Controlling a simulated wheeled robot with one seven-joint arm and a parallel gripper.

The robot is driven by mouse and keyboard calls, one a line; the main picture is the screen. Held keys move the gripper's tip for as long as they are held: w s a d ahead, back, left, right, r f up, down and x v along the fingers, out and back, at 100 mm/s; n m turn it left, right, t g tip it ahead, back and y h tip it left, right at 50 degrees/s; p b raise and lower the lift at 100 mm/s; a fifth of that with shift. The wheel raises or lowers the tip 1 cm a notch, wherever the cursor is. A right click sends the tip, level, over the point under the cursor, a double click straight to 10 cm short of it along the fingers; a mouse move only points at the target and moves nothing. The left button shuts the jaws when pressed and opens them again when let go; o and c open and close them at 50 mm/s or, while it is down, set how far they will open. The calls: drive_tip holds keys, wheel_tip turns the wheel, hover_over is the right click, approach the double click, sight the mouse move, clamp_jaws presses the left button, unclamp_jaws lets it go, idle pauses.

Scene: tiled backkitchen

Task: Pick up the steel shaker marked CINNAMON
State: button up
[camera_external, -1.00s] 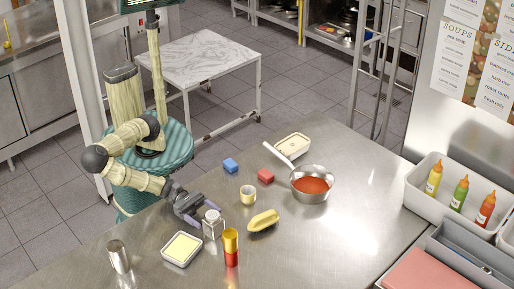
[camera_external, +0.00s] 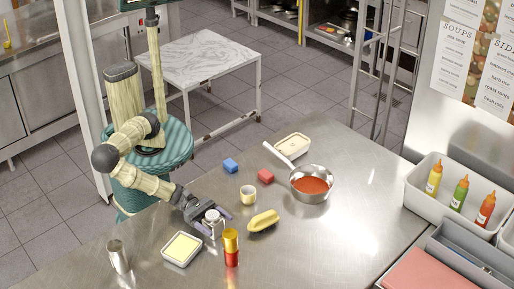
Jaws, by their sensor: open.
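A small silvery shaker (camera_external: 212,222) with a metal top stands upright on the steel counter, left of the red and yellow container. Any label on it is too small to read. My gripper (camera_external: 210,225) is open and low over the counter, with its fingers around the shaker; whether they touch it I cannot tell. A second plain steel cylinder (camera_external: 118,257) stands at the counter's front left, apart from the gripper; no marking on it is readable.
Close by are a pale-filled square dish (camera_external: 181,249), a red and yellow container (camera_external: 231,248), a yellow object (camera_external: 263,220) and a small cup (camera_external: 248,195). The counter's right middle is clear.

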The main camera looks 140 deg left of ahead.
drive_tip(key=c, duration=1.1)
wheel_tip(320, 180, up, 10)
drive_tip(key=shift+r+p, duration=0.1)
drive_tip(key=shift+p, duration=0.25)
drive_tip(key=shift+c, duration=0.2)
